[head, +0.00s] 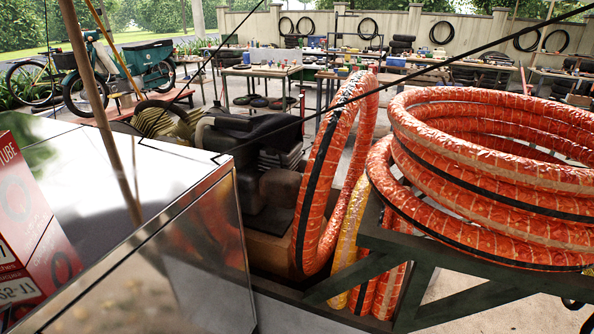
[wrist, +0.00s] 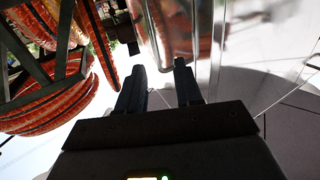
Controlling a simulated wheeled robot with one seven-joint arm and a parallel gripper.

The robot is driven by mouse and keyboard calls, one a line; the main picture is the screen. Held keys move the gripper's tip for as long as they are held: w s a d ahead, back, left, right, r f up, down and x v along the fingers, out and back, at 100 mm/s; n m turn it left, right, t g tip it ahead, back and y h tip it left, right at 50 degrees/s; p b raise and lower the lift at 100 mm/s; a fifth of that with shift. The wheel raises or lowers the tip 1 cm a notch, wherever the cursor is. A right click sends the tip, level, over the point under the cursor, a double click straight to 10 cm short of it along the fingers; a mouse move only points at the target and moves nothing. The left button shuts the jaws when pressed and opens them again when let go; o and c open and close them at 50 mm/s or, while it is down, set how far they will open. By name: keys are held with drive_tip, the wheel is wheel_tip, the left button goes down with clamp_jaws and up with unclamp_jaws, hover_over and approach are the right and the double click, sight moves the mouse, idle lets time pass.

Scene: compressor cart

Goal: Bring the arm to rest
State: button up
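My gripper (wrist: 160,72) shows in the wrist view with its two dark fingers apart and nothing visible between them. It is open. My gripper does not show in the head view. There, the orange hose coil (head: 480,150) rests on a dark cart frame (head: 430,262), and the dark compressor engine (head: 260,140) is left of it.
Pale floor shows at bottom right.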

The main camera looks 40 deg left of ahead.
drive_tip(key=w+d+r+m+t+h, duration=0.1)
drive_tip(key=w+d+m+h, duration=0.15)
drive_tip(key=d, duration=0.55)
drive_tip(key=w+d+r+m+t+h, duration=0.1)
drive_tip(key=d+m+h, duration=0.2)
drive_tip(key=d, duration=0.4)
drive_tip(key=s+d+r+h, duration=0.1)
drive_tip(key=d+r+h, duration=0.1)
drive_tip(key=d, duration=0.8)
drive_tip(key=s+d+r+m+h, duration=0.1)
drive_tip(key=d+r, duration=0.4)
drive_tip(key=d, duration=0.5)
drive_tip(key=s+d+r+m+g+h, duration=0.1)
drive_tip(key=s+d+r+h, duration=0.1)
drive_tip(key=d, duration=0.9)
drive_tip(key=shift+r+h, duration=0.45)
drive_tip(key=shift+r, duration=0.25)
